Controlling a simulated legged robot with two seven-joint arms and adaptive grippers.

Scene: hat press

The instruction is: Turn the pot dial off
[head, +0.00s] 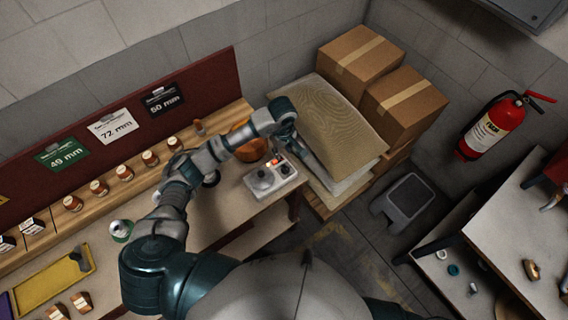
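A white control box (288,186) sits near the right end of the wooden workbench. A round grey dial (262,179) is on its top, and a small red-orange light shows at its back. My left arm reaches over the bench from the left and bends down behind the box. My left gripper (281,157) is small and dark at the box's back edge, close to the light and a dark part of the box. I cannot tell whether it touches anything or how its fingers stand. An orange-brown rounded object (251,149) is partly hidden behind my arm. My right gripper is out of view.
Stacked sacks (335,120) and cardboard boxes (405,98) stand right of the bench. A grey step stool (408,197) is on the floor. A fire extinguisher (492,128) hangs on the wall. Small jars line the bench's back, and a yellow tray (45,287) lies at left.

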